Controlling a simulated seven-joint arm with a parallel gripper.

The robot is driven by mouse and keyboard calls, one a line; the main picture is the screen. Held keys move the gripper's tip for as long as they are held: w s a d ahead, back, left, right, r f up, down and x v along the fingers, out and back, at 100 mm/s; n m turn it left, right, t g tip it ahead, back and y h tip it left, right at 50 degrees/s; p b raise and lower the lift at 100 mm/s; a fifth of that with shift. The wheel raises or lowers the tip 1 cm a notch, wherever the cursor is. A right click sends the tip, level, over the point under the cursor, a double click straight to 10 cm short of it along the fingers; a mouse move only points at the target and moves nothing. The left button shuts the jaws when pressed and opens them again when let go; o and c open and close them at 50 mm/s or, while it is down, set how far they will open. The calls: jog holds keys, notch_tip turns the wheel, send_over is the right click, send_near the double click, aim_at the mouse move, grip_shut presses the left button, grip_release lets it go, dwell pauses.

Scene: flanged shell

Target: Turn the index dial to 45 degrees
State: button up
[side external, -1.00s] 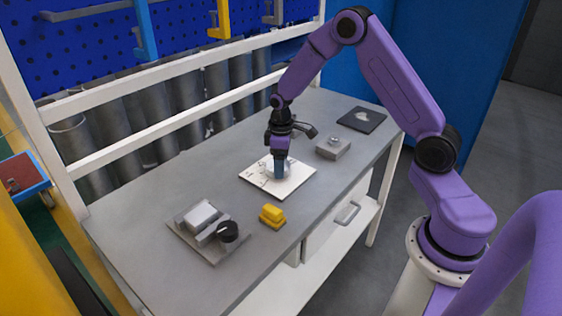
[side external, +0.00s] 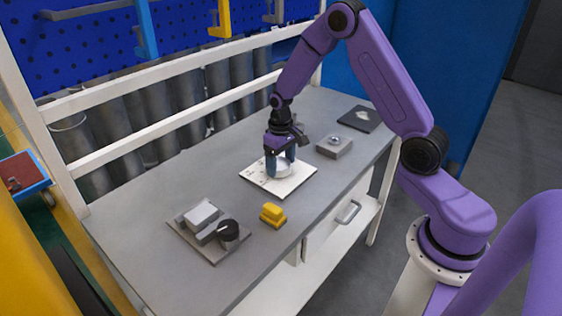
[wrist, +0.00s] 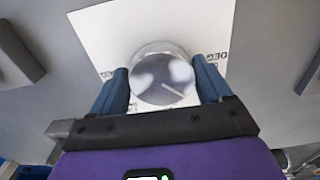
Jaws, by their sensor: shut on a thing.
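The index dial (wrist: 162,78) is a round, shiny grey knob with a pale pointer line on its top face. It sits on a white square plate (wrist: 110,35) with printed degree marks, partly hidden. In the wrist view the pointer line aims toward the lower right. My gripper (wrist: 165,88) has its two blue fingers on opposite sides of the dial, shut on it. In the side view my gripper (side external: 280,160) points down over the plate (side external: 300,186), with the dial (side external: 284,170) between the fingers.
A yellow block (side external: 271,215) lies near the bench's front edge. A grey fixture with a black knob (side external: 228,231) stands at left. A grey box (side external: 334,146) and a dark pad (side external: 362,118) are to the right. The bench's middle left is bare.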

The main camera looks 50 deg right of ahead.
aim_at(281, 165)
dwell(0.3)
jog(key=o, duration=1)
notch_tip(281, 165, up, 18)
jog(key=shift+f, duration=0.2)
